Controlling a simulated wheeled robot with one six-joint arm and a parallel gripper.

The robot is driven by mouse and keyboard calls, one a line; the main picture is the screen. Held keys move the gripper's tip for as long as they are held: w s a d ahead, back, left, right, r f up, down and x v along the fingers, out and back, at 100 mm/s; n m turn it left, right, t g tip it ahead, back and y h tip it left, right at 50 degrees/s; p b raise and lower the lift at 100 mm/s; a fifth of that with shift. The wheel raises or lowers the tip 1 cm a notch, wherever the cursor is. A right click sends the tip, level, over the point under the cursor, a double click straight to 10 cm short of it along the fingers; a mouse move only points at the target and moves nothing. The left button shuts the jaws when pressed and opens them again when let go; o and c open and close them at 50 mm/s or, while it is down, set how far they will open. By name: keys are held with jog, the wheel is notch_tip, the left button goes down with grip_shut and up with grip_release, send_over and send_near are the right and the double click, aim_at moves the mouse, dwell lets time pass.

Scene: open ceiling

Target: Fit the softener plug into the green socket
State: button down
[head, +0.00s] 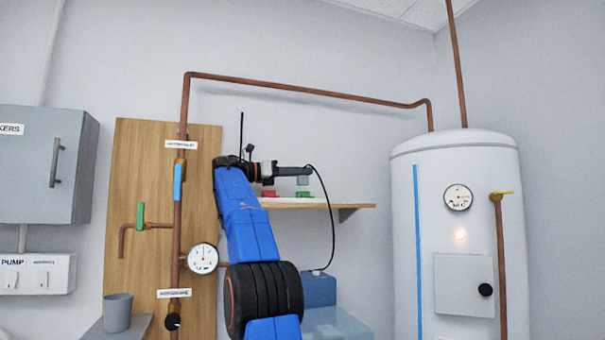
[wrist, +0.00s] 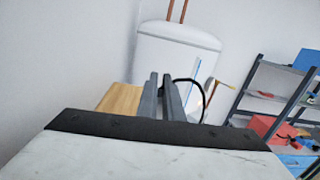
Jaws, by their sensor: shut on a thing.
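My gripper (head: 306,171) is shut on the softener plug (head: 304,182), a small grey block with a black cable. The plug hangs under the fingertips. In the head view it appears just above the green socket (head: 304,194), and I cannot tell whether they touch. The green socket is on the wooden shelf (head: 340,205), right of a red socket (head: 268,193). In the wrist view, my gripper's two grey fingers (wrist: 161,98) point forward close together, with the cable (wrist: 201,90) looping out at their right. The plug and sockets are hidden there.
The cable runs down to a blue box (head: 319,288) below the shelf. A white tank (head: 465,240) stands to the right. A wooden board (head: 140,200) with copper pipes and a pressure gauge (head: 203,258) is to the left.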

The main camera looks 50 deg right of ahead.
jog(key=shift+f, duration=0.65)
jog(key=c, duration=1.8)
grip_release()
jog(key=shift+c, duration=0.2)
jog(key=shift+f, duration=0.1)
jog(key=shift+v, duration=3.7)
